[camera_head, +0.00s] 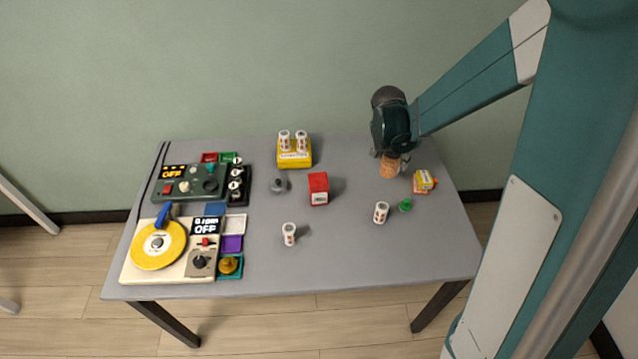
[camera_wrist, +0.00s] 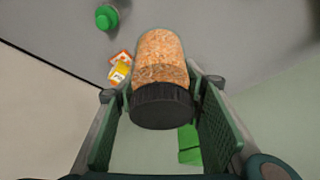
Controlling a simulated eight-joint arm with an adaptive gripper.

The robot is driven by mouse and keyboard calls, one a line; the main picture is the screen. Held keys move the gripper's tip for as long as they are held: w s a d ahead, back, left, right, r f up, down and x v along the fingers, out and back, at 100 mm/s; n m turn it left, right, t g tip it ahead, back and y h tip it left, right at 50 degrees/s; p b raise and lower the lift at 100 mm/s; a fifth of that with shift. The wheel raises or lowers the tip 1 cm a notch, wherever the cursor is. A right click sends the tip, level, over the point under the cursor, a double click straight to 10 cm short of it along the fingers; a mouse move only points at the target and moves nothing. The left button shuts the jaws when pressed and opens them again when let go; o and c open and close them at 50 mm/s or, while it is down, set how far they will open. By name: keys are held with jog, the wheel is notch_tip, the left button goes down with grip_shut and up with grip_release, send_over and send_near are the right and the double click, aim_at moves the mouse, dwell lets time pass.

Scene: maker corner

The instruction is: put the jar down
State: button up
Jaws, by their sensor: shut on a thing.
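The jar (camera_head: 389,167) has grainy orange-brown contents, and its black lid (camera_wrist: 162,106) faces the camera in the wrist view. My gripper (camera_wrist: 160,90) is shut on the jar, with one finger on each side near the lid. In the head view my gripper (camera_head: 390,155) is over the back right of the table, with the jar hanging below it. The lid is hidden there by my gripper. I cannot tell whether the jar's base touches the table (camera_head: 345,262).
A yellow-and-orange packet (camera_head: 424,182) lies close to the right of the jar. A green knob-like piece (camera_head: 405,205) and a white printed cylinder (camera_head: 381,212) stand in front. A red box (camera_head: 318,189) is further left. The front right of the table is clear.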

jog(key=shift+r, duration=0.15)
jog(key=shift+r, duration=0.6)
notch_tip(320, 180, up, 4)
jog(key=s+a, duration=0.3)
jog(key=a, duration=1.7)
jog(key=s+a, duration=0.3)
jog(key=a, duration=1.7)
jog(key=shift+n, duration=0.3)
jog(key=shift+f, duration=2.65)
jog(key=shift+f+b, duration=0.55)
jog(key=shift+f, duration=2.55)
